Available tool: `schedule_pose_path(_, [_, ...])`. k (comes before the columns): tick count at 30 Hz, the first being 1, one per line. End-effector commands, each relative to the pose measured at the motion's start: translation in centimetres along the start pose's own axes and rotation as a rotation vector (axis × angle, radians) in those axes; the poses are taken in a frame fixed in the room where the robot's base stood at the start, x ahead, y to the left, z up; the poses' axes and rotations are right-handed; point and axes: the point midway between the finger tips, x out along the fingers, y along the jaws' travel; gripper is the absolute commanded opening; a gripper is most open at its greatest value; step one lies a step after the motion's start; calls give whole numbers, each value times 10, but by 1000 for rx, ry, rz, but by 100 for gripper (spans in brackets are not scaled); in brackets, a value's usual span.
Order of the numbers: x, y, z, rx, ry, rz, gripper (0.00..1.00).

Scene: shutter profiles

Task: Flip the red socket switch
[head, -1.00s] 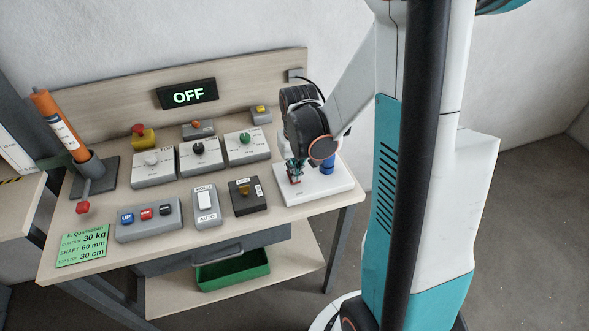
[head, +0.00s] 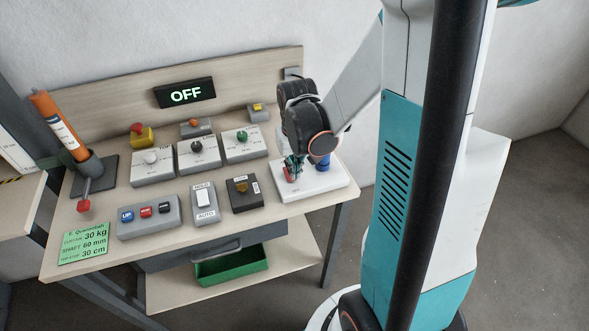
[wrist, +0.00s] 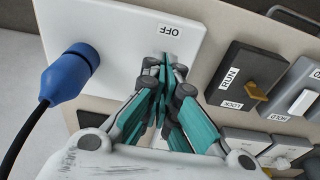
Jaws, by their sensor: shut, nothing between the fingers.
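The white socket plate (head: 325,184) lies at the right end of the bench, with a blue plug (head: 322,163) in it. The plate (wrist: 110,25) and plug (wrist: 72,72) also show in the wrist view, with an OFF label near the fingertips. A red part (head: 290,172), likely the socket switch, shows low beside my gripper (head: 291,169) in the head view. My gripper (wrist: 160,72) is shut and empty, its fingertips over the plate close to OFF. In the wrist view the fingers hide the switch; I cannot tell whether they touch it.
A black key-switch box (head: 245,195) stands left of the plate, beside the HOLD/AUTO switch (head: 204,203) and a button box (head: 149,217). Several knob boxes stand behind. The display (head: 185,94) reads OFF. Bare bench lies along the front edge.

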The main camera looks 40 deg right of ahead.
Motion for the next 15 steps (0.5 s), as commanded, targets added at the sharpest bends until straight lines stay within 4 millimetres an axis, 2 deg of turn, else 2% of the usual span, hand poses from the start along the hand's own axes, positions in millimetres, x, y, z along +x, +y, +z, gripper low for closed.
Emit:
schedule_pose_path(1, [-16,-1,-4,-1,2,0,0])
schedule_pose_path(9, [-73,-1,-4,0,4,0,0])
schedule_pose_path(15, [-101,-1,-4,0,5,0,0])
